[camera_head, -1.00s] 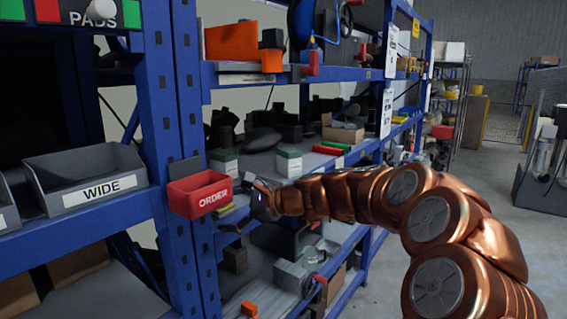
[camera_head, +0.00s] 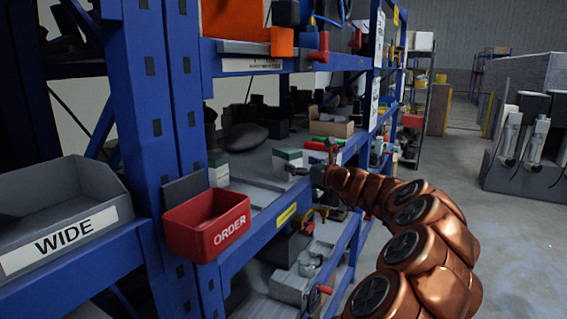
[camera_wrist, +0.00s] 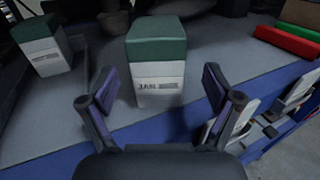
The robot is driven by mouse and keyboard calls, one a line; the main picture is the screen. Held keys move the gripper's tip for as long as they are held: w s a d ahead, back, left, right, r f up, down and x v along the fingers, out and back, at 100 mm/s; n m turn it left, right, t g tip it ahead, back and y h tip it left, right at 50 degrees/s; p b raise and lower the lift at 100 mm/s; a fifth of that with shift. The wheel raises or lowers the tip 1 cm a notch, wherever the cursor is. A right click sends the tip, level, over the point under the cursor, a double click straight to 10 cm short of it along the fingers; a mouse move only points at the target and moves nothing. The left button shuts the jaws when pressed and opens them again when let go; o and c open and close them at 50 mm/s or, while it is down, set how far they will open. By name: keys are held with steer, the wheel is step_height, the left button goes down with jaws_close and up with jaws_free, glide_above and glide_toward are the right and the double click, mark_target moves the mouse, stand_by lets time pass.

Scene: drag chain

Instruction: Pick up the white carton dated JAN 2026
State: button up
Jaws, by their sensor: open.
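The white carton (camera_wrist: 160,78) with a green top stands upright on the shelf in the wrist view, with "JAN" readable on its label and the rest too small to read. It shows partly in the head view (camera_head: 281,160). My gripper (camera_wrist: 165,83) is open and empty, its two fingers pointing toward the carton, one to each side and nearer to me, apart from it. In the head view my gripper (camera_head: 310,170) is at the shelf's front edge, just right of the carton. A second white carton with a green top (camera_wrist: 42,48) stands to the left, its label unreadable.
The grey shelf (camera_wrist: 85,115) has a blue front edge. Green and red blocks (camera_wrist: 288,40) lie to the right. A red ORDER bin (camera_head: 207,225) hangs on the blue rack at the left, beside a grey WIDE bin (camera_head: 60,225).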

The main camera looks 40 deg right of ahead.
steer(key=shift+w+d+p, duration=0.15)
steer(key=shift+w+p, duration=0.2)
steer(key=shift+w, duration=1.25)
steer(key=shift+w+d+p, duration=0.1)
steer(key=shift+w+p, duration=0.25)
steer(key=shift+w, duration=1.2)
steer(key=c, duration=1.4)
steer(key=shift+r, duration=0.15)
